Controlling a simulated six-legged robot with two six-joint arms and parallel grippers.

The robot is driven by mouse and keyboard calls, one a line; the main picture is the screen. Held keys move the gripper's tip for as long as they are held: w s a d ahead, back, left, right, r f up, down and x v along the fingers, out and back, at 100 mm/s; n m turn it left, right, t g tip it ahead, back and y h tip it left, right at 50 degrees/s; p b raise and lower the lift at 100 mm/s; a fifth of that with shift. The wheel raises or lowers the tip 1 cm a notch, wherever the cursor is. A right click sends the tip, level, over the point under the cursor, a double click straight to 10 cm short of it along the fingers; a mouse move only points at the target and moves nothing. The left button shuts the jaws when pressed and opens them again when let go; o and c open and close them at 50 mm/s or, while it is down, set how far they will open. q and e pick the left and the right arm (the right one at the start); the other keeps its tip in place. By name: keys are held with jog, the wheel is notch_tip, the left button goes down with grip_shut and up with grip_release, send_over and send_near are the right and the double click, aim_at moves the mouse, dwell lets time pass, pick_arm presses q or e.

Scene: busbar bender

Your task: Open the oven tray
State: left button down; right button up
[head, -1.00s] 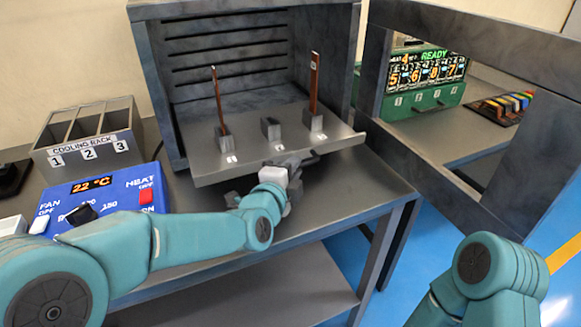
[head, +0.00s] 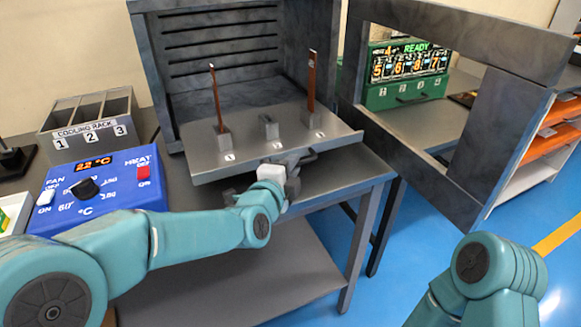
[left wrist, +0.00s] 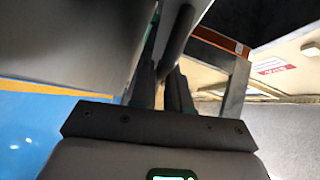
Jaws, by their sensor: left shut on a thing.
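The oven tray (head: 205,163) is a grey metal sheet that juts out of the front of the open oven (head: 163,95). It carries three small holders, and copper bars stand upright in the left (head: 215,98) and right (head: 312,82) ones; the middle holder (head: 268,127) is empty. My left gripper (head: 296,163) is at the tray's front edge, shut on the dark tray handle (head: 318,153). In the left wrist view the fingers (left wrist: 172,88) close around a dark bar. My right arm shows at the lower right, but its gripper is out of view.
The oven door (head: 450,110) stands open to the right. A blue control box (head: 120,190) reading 22 °C and a cooling rack (head: 90,125) are at the left. A green display unit (head: 410,85) stands behind the door. Open blue floor (head: 400,290) lies at right.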

pick_arm(q)
jog(key=shift+w, duration=0.1)
jog(key=c, duration=1.4)
grip_release()
jog(key=shift+c, duration=0.2)
jog(key=v, duration=1.6)
jog(key=shift+a+f, duration=0.15)
jog(key=shift+f, duration=0.05)
